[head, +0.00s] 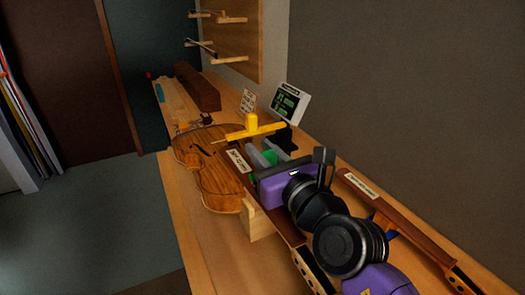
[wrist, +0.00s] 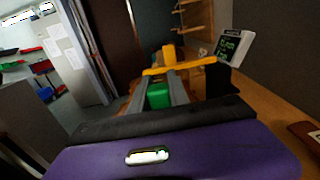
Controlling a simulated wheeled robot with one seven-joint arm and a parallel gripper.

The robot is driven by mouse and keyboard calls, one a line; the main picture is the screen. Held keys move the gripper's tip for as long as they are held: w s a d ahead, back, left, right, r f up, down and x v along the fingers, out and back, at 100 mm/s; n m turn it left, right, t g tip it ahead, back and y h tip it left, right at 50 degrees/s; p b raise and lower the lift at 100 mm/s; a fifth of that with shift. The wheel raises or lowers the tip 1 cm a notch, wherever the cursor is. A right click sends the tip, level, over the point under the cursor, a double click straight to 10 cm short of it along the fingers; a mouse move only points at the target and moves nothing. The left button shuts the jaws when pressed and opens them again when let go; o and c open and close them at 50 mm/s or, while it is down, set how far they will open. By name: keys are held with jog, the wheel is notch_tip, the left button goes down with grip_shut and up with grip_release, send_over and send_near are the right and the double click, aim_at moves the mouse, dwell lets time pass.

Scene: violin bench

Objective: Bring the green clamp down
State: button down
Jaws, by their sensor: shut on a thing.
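The green clamp shows as a small green block (wrist: 158,96) between the two grey fingers of my gripper (wrist: 156,80) in the wrist view. In the head view a bit of green (head: 270,154) shows between the fingers of my gripper (head: 262,153). My gripper is shut on it, above the bench. The fingers hide part of it. A yellow bar with a round knob (head: 251,126) lies across just beyond the fingertips; it also shows in the wrist view (wrist: 180,66). I cannot tell whether it is joined to the green part.
A violin body (head: 212,170) lies on the wooden bench (head: 190,236), left of my gripper. A small screen (head: 289,104) and a card (head: 248,101) stand behind. A dark brown block (head: 197,88) lies at the far end. A labelled dark strip (head: 361,186) runs along the right.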

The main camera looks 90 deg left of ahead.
aim_at(272, 163)
jog(key=c, duration=1.2)
grip_release()
jog(key=shift+c, duration=0.2)
jog(key=shift+w+d, duration=0.1)
jog(key=shift+d, duration=0.05)
jog(key=shift+b+v, duration=0.3)
jog(key=shift+v, duration=3.45)
jog(key=shift+w, duration=0.1)
jog(key=shift+f, duration=0.1)
